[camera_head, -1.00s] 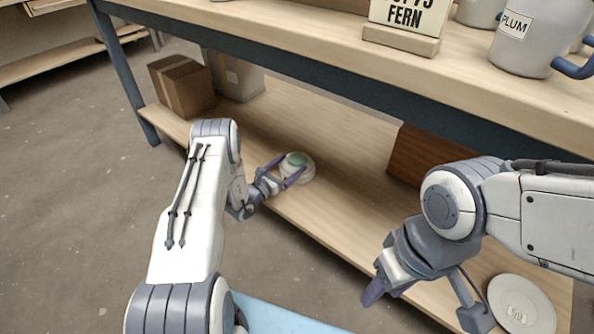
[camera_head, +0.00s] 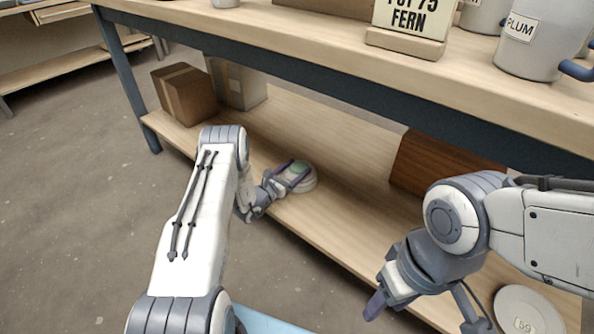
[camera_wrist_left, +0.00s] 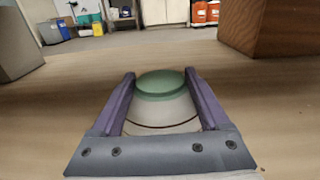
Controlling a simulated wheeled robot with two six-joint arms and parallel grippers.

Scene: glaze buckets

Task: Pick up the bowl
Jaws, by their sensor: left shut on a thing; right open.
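The bowl (camera_head: 308,182) is a round, whitish piece with a green top on the lower shelf. In the left wrist view the bowl (camera_wrist_left: 160,108) shows its pale body and green upper part between the two purple fingers. My left gripper (camera_head: 297,174) is shut on it, one finger on each side. The fingers hide part of its sides. I cannot tell whether it is clear of the shelf. My right gripper (camera_head: 424,316) is open and empty in front of the shelf, its fingers wide apart.
Cardboard boxes (camera_head: 184,93) stand at the left end of the lower shelf (camera_head: 345,215). A brown wooden box (camera_head: 430,165) stands behind to the right. A white numbered disc (camera_head: 523,312) lies at lower right. The upper tabletop (camera_head: 330,38) overhangs, with a FERN sign (camera_head: 412,18) and PLUM bucket (camera_head: 530,40).

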